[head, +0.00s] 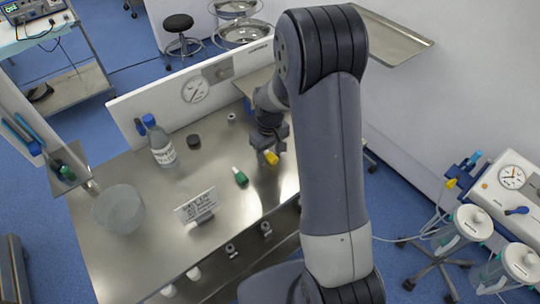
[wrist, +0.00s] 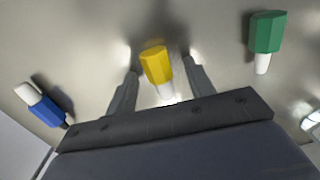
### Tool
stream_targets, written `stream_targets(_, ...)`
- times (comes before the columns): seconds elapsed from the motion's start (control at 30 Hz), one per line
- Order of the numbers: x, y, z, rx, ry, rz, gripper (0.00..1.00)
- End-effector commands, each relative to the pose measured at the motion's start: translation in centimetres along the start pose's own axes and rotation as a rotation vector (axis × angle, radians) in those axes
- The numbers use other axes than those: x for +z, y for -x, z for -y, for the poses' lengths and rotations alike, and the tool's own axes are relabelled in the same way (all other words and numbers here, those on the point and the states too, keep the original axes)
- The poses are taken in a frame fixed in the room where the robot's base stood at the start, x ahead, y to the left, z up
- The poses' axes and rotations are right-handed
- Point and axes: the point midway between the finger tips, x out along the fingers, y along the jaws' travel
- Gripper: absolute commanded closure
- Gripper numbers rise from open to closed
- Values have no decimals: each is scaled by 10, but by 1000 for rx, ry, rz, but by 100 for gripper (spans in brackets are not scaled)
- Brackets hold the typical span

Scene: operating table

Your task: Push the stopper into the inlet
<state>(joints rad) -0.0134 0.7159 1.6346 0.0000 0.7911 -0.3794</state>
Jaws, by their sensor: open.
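A yellow stopper (head: 271,158) with a white end lies on the steel table. In the wrist view the yellow stopper (wrist: 155,64) sits between the two separated fingers of my gripper (wrist: 160,68), with space on both sides. My gripper (head: 267,148) is open and low over the table there. A green stopper (head: 240,176) lies to the left in the head view; the green stopper (wrist: 267,32) is at upper right in the wrist view. A blue stopper (wrist: 42,106) is at left in the wrist view. I cannot tell which opening is the inlet.
A white panel with a gauge (head: 195,90) borders the back. A suction unit (head: 510,185) stands at right.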

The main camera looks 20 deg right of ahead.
Motion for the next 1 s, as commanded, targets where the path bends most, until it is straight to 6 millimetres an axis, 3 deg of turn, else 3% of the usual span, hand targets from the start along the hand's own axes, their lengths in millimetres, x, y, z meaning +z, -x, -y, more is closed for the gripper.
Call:
stream_targets(0.6, 0, 0, 0, 0, 0, 0, 97)
stream_targets(0.87, 0, 2, 0, 0, 0, -1, 98)
stream_targets(1.0, -1, 16, 0, 1, 0, -4, 98)
